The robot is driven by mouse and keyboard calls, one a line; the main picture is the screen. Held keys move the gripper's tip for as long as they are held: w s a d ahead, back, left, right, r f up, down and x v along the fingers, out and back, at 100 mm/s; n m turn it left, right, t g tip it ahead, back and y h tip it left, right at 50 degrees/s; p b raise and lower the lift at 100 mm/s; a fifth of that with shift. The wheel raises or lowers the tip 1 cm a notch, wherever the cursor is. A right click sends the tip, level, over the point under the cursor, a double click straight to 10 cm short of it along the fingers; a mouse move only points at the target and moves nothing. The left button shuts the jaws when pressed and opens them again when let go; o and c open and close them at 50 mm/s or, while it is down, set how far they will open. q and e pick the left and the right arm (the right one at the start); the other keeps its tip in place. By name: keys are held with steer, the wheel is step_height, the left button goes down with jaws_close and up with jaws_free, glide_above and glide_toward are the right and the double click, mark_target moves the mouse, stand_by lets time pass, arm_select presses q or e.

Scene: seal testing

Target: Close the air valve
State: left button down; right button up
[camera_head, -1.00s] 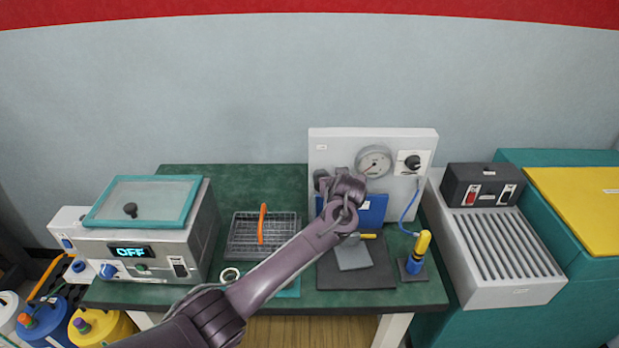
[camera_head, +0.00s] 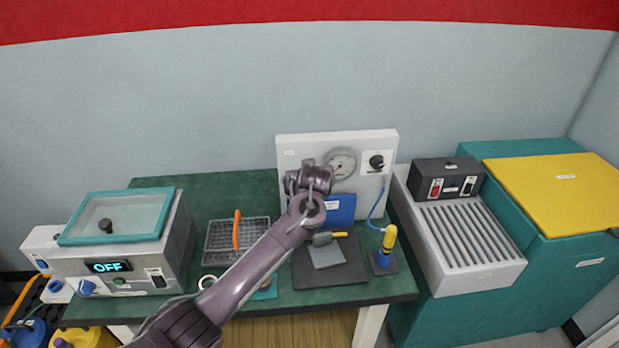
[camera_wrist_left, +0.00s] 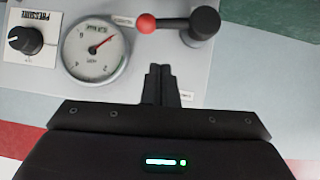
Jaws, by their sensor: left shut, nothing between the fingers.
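The air valve (camera_wrist_left: 205,25) is a dark knob with a lever ending in a red ball (camera_wrist_left: 147,23), on the pale test panel (camera_head: 300,146). In the left wrist view the lever lies level, with the ball on the gauge side. My left gripper (camera_wrist_left: 161,72) is shut and empty. Its fingertips show just below the lever in that view; whether they touch it cannot be told. In the head view my left gripper (camera_head: 310,180) and wrist cover the valve. My right gripper is not in view.
Beside the valve are a round gauge (camera_wrist_left: 95,50) and a black pressure knob (camera_wrist_left: 25,40). On the green bench (camera_head: 180,190) stand a wire basket (camera_head: 237,240), a sealer box showing OFF (camera_head: 125,262) and a yellow-topped blue fitting (camera_head: 387,248). A grooved unit (camera_head: 465,245) stands right.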

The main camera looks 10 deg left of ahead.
arm_select(q)
steer(key=b+v, duration=0.1)
steer(key=v, duration=0.7)
steer(key=shift+a+f+b, duration=0.15)
steer(key=shift+f+b, duration=0.1)
steer(key=shift+b, duration=0.05)
steer(key=shift+s, duration=0.15)
